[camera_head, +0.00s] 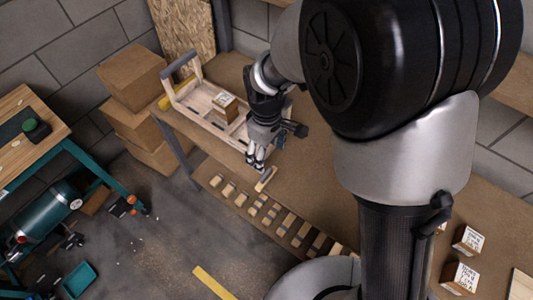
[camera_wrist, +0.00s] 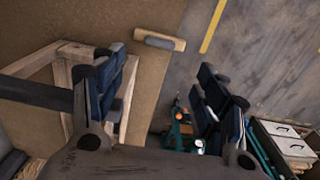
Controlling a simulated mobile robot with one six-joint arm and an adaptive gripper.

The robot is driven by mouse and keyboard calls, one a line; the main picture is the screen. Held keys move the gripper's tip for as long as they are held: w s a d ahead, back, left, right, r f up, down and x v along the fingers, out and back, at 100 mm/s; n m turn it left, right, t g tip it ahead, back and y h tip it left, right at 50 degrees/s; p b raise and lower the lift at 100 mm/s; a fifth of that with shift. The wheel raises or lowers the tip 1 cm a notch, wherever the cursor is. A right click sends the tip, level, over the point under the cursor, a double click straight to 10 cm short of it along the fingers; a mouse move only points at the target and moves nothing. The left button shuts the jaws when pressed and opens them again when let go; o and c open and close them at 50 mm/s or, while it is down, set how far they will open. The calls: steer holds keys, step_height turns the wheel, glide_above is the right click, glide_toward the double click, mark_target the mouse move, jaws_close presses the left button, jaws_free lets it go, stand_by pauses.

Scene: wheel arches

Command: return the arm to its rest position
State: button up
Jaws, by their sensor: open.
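My gripper (camera_head: 258,163) hangs over the brown workbench (camera_head: 310,190), near its front edge, at the end of my arm that reaches in from the upper right. In the wrist view its two dark finger assemblies (camera_wrist: 165,90) stand wide apart with nothing between them. Much of the bench is hidden behind my arm.
A wooden tote with a grey handle (camera_head: 189,97) stands beside my gripper, with a small labelled block (camera_head: 224,104) at it. Labelled blocks (camera_head: 468,240) sit at the lower right. Cardboard boxes (camera_head: 133,80) are stacked at the left.

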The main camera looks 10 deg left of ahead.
stand_by(0.4)
steer(key=s+d+r+m+t, duration=0.2)
steer(key=d+r+m, duration=0.4)
steer(key=d+r, duration=0.7)
steer(key=s+d+r+m+t, duration=0.2)
steer(key=s+d+r+m, duration=0.5)
steer(key=s+d, duration=0.4)
steer(key=shift+s+r+m+t, duration=0.2)
steer(key=shift+s+m+t, duration=0.1)
steer(key=shift+s, duration=0.7)
